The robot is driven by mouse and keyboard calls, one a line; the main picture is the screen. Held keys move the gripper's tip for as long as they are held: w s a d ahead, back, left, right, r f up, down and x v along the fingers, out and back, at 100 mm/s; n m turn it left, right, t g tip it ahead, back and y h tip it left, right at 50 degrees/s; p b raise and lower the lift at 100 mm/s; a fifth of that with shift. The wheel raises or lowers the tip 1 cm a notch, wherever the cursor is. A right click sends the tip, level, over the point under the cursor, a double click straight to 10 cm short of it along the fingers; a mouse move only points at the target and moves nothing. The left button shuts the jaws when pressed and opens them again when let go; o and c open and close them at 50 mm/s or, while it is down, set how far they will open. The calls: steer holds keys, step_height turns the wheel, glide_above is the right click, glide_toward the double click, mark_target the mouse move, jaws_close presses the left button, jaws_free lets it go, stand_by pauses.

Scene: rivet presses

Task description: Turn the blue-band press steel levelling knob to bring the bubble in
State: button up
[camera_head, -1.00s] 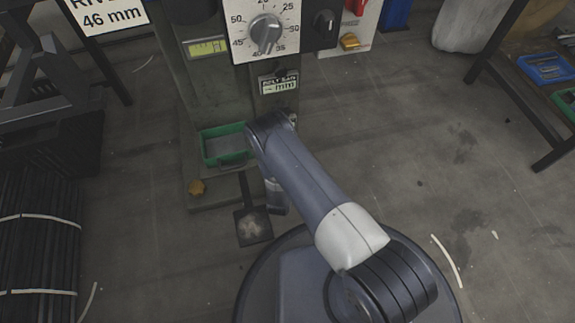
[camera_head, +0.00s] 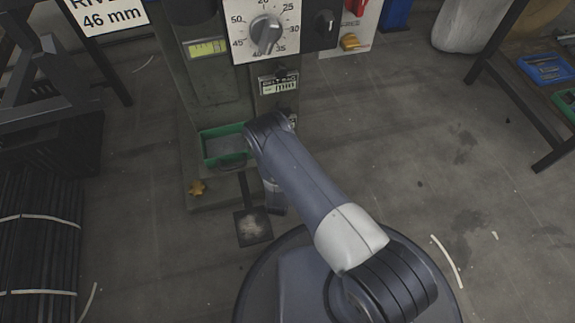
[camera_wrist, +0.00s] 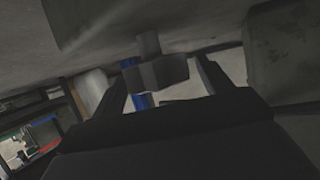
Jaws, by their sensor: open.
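A press stands at the top middle of the head view, with a yellow-green level vial (camera_head: 208,48) on its column. The bubble's place in it is too small to tell. A brass-coloured knob (camera_head: 197,188) sits at the left of the press foot. No blue band shows. In the wrist view a grey faceted knob (camera_wrist: 156,73) on a stem, likely the steel one, shows between the two fingers of my gripper (camera_wrist: 161,76). The gripper is open, and I cannot tell if a finger touches the knob. In the head view my arm hides the gripper and this knob.
A green tray (camera_head: 207,160) sits on the press foot, and a dark pedal (camera_head: 253,226) lies in front. A dial panel (camera_head: 239,52) is above. A table with a blue tray (camera_head: 546,70) is at right. The floor between is clear.

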steer(key=p+v, duration=0.3)
steer(key=v, duration=0.3)
steer(key=shift+s+a+r, duration=0.1)
steer(key=shift+s+r, duration=0.05)
steer(key=shift+s, duration=0.05)
steer(key=shift+s+r, duration=0.1)
steer(key=shift+s, duration=0.4)
steer(key=b+x, duration=0.3)
steer(key=x, duration=0.4)
steer(key=shift+w+f, duration=0.25)
steer(key=shift+r, duration=0.15)
steer(key=shift+n+y, duration=0.4)
steer(key=shift+m, duration=0.3)
